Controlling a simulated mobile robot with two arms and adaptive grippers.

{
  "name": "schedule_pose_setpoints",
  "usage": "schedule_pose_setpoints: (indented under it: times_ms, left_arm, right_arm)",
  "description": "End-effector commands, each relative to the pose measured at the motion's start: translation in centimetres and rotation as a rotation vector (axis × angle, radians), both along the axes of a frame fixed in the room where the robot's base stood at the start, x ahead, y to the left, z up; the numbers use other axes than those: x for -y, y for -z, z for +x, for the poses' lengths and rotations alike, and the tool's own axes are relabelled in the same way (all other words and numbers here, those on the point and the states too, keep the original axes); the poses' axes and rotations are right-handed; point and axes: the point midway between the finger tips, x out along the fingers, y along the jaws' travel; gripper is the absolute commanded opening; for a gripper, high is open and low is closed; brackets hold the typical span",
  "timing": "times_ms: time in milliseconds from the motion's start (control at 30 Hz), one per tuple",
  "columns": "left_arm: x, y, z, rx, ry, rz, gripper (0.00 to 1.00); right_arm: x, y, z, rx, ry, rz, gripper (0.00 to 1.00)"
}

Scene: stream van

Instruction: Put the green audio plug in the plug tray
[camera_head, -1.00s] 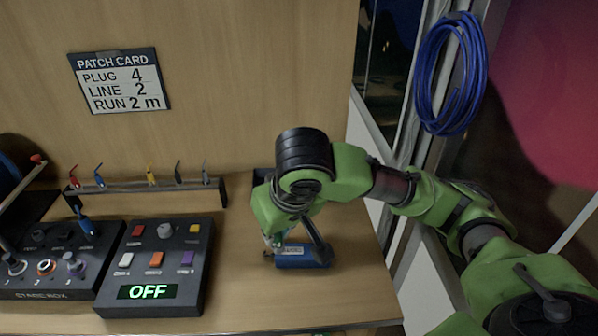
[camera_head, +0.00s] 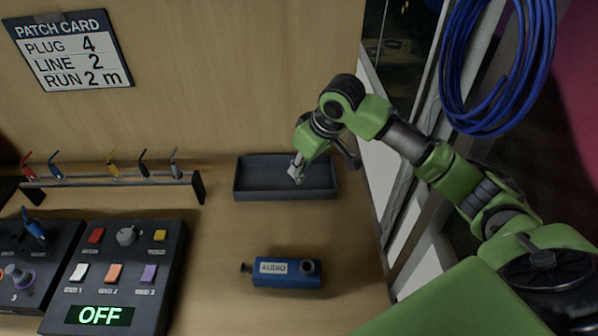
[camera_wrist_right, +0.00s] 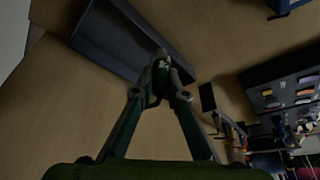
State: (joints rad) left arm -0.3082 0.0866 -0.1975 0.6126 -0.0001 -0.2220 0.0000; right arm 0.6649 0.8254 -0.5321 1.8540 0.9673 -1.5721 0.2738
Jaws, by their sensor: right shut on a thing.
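The plug tray (camera_head: 240,186) is a dark grey shallow rectangular tray at the back of the bench, against the wooden panel. It also shows in the wrist view (camera_wrist_right: 110,45), at the top left. My right gripper (camera_head: 296,174) is over the tray, its fingers pointing down. In the wrist view its fingertips (camera_wrist_right: 160,97) are shut on the green audio plug (camera_wrist_right: 161,70), a dark green body with a small white mark, which lies in front of the tray's edge. In the head view the plug is mostly hidden by the fingers. My left gripper is not in view.
A blue AUDIO box (camera_head: 287,280) lies in front of the tray, with bare bench between. A rack (camera_head: 110,183) of coloured plugs stands left of the tray. A button panel (camera_head: 115,270) is at front left. A window frame borders the right.

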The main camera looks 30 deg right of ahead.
Motion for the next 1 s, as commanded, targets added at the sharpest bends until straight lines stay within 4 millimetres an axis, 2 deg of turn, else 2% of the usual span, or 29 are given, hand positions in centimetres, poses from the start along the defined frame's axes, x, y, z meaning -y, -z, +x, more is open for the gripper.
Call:
schedule_pose_setpoints:
  times_ms: [133,233,400,667,867,1000]
  left_arm:
    - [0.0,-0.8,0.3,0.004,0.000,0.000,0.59]
    - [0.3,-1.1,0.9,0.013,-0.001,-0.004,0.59]
    - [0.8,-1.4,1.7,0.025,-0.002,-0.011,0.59]
    - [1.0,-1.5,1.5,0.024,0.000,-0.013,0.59]
    - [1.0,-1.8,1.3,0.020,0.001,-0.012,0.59]
    - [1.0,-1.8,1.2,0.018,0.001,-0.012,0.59]
  right_arm:
    - [1.8,1.3,2.7,-0.004,0.005,0.001,0.00]
    - [2.8,3.5,4.1,-0.005,0.005,0.000,0.00]
    - [3.8,5.8,5.8,-0.001,0.002,0.000,0.00]
    - [4.3,7.1,6.7,0.000,0.001,0.000,0.00]
    - [4.5,9.9,6.7,-0.003,0.000,-0.001,0.00]
    - [4.4,10.3,6.8,0.002,-0.001,-0.001,0.00]
